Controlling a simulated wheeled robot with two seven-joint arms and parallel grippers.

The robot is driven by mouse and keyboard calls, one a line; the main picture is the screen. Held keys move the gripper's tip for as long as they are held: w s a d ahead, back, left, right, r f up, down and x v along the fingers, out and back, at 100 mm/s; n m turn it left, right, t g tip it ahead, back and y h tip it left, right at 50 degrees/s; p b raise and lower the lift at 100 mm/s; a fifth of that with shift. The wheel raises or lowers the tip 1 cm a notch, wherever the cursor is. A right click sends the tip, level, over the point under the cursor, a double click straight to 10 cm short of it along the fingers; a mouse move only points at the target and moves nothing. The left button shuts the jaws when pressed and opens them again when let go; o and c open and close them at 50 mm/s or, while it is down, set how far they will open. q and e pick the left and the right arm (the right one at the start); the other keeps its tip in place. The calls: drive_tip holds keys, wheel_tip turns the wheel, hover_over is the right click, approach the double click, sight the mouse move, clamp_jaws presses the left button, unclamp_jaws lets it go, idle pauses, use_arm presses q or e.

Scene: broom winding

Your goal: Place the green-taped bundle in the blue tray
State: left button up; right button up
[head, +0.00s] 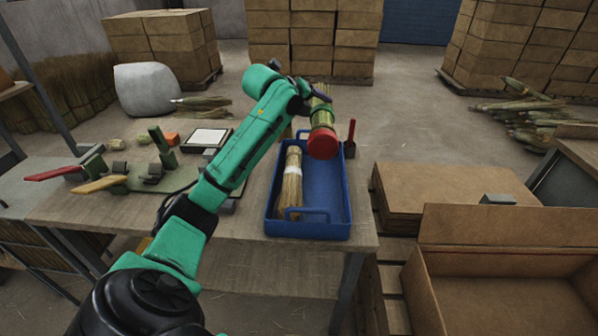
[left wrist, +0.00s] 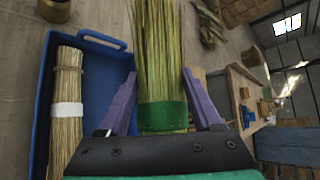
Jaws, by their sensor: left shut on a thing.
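The green-taped bundle (head: 321,113) is a sheaf of yellow-green straw held by my left gripper (head: 310,94). In the left wrist view the purple fingers (left wrist: 160,85) are shut around the bundle at its green band (left wrist: 163,116). A round red end (head: 322,143) shows at the bundle's near end in the head view. The bundle appears above the far part of the blue tray (head: 348,205); its height over it is hard to judge. A white-banded straw bundle (head: 291,190) lies along the tray's left side. My right gripper is not in view.
The tray stands at the wooden table's right end (head: 250,222), its right half bare. A red-handled tool (head: 351,131) is by its far right corner. A clamp fixture (head: 160,150) and coloured handles are on the left. An open cardboard box (head: 500,262) is at lower right.

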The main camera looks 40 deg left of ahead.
use_arm(q)
drive_tip(key=f, duration=0.6)
drive_tip(key=d+f, duration=0.1)
drive_tip(key=f, duration=0.5)
drive_tip(key=f+p, duration=0.1)
drive_tip(key=f, duration=0.5)
drive_tip(key=shift+s+d+f, duration=0.2)
drive_tip(key=shift+s+d, duration=0.05)
drive_tip(key=shift+s, duration=0.15)
drive_tip(key=shift+a+f, duration=0.1)
drive_tip(key=shift+f, duration=0.2)
drive_tip(key=shift+f+b, duration=0.5)
drive_tip(key=shift+f, duration=0.15)
drive_tip(key=o, duration=1.4)
drive_tip(key=shift+r, duration=0.1)
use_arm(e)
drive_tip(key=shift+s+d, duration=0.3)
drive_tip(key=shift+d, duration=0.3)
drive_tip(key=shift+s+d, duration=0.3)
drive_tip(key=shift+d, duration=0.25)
use_arm(q)
drive_tip(key=shift+r, duration=0.1)
